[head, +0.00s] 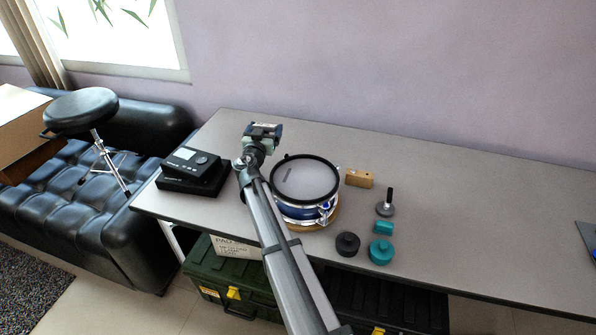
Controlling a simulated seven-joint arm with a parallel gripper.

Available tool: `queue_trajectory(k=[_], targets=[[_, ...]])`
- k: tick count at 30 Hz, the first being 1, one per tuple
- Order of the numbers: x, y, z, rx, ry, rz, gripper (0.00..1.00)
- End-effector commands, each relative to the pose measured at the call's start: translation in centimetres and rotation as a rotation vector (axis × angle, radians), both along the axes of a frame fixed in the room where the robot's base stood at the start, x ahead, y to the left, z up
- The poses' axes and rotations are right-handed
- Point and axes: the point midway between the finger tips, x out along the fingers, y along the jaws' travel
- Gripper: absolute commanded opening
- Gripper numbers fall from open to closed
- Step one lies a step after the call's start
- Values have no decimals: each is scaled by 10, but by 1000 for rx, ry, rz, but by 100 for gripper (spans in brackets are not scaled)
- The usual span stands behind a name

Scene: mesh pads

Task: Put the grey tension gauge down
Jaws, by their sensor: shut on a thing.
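My gripper (262,131) is above the back left part of the table, behind and left of the drum, with my arm running up to it from the bottom. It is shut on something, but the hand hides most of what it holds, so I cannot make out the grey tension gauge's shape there. A round grey piece with a black upright stem (385,208) stands on the table right of the drum, apart from my gripper; I cannot tell whether it is a gauge. The drum (305,180) has a pale head, black hoop and blue shell, and sits on a wooden ring.
A black device (191,163) rests on a black pad at the table's left end. A wooden block (359,178), a teal block (384,228), a teal round piece (381,252) and a black round piece (347,244) lie right of the drum. The table's right side (480,220) is mostly clear.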

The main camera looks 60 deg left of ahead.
Motion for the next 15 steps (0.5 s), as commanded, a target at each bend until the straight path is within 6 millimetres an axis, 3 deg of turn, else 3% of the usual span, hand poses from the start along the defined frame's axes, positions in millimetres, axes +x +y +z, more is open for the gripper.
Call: queue_trajectory(k=[7,15], targets=[[36,-1,12,1,-1,-284,28],[62,-21,37,3,0,-604,28]])
